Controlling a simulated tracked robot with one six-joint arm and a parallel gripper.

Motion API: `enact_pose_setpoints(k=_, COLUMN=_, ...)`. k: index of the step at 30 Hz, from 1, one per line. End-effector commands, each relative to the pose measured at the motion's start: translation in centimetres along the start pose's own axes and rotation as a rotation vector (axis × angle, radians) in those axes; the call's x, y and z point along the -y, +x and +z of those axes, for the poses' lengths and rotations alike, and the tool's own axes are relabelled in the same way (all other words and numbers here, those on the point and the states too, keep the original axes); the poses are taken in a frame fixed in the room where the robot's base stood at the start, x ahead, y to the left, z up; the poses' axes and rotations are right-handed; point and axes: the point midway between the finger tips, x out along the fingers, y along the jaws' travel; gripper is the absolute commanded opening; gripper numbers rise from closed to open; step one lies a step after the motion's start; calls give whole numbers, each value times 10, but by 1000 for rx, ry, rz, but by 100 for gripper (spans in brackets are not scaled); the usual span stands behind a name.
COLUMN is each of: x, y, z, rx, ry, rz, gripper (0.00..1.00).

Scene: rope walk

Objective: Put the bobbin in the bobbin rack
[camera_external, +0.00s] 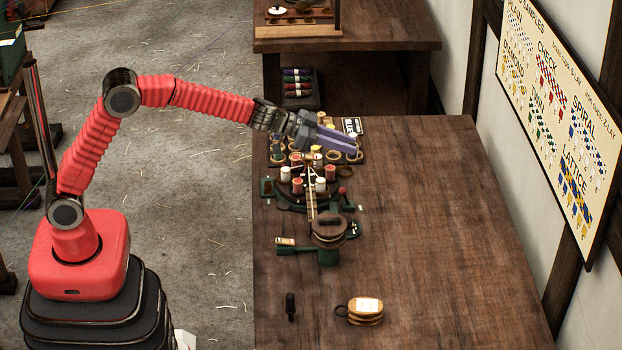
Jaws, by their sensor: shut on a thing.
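My gripper (350,147), with long purple fingers, hangs over the far left part of the wooden table. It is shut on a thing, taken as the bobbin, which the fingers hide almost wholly. Below and around the fingers is the bobbin rack (361,159), a dark board with round tan-rimmed places, some holding bobbins. The fingers cover part of the rack. I cannot tell whether the held bobbin touches it.
A labelled rope coil (366,310) and a small black tool (291,307) lie nearer. A card (352,125) lies behind the rack. The table's right side is clear.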

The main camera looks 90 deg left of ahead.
Motion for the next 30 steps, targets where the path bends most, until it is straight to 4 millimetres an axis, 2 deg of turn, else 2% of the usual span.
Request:
enact_pose_setpoints(k=8, x=79, y=-9, z=7, rx=1, ry=19, rz=47, gripper=2)
enact_pose_setpoints(k=14, x=137, y=-21, z=25, rx=2, ry=34, rz=85, gripper=2)
enact_pose_setpoints(k=24, x=236, y=-58, z=78, rx=2, ry=49, rz=125, gripper=2)
enact_pose_setpoints(k=30, x=286, y=-85, z=115, rx=1, ry=50, rz=127, gripper=2)
